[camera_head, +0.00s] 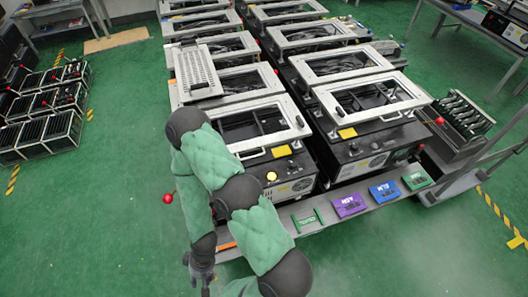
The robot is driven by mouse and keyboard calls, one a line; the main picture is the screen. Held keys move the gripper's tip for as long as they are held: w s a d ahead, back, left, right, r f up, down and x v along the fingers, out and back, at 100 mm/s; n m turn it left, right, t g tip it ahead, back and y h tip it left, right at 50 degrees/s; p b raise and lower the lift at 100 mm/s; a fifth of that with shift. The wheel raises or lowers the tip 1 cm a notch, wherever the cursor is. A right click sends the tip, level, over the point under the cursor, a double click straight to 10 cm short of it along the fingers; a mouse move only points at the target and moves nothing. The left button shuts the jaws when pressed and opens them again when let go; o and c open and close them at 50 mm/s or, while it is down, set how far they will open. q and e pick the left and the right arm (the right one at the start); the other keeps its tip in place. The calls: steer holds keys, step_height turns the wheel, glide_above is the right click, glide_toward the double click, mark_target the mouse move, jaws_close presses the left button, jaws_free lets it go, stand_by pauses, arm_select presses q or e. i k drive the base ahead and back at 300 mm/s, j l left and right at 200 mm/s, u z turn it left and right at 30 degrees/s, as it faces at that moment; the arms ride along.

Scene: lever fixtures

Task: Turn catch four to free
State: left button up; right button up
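Two rows of box-shaped fixtures with pale frames on top, such as the front right one (372,97), run away from me. Small black handles and red knobs (167,198) show on them, but I cannot read any numbers, so I cannot tell which part is catch four. My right gripper (203,280) is dark and small, pointing down at the lower middle, left of the fixtures' front edge and apart from them. Its fingers are too unclear to tell open from shut. My green padded arm hides part of the front left fixture. My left gripper is not in view.
A grey front shelf (376,206) carries purple (348,205), blue (384,191) and green labelled blocks (415,178). A perforated pale plate (198,72) lies on the left row. Black racks (40,130) stand at left. Green floor at lower left is clear.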

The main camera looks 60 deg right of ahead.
mark_target(299, 120)
steer(key=z, duration=1.8)
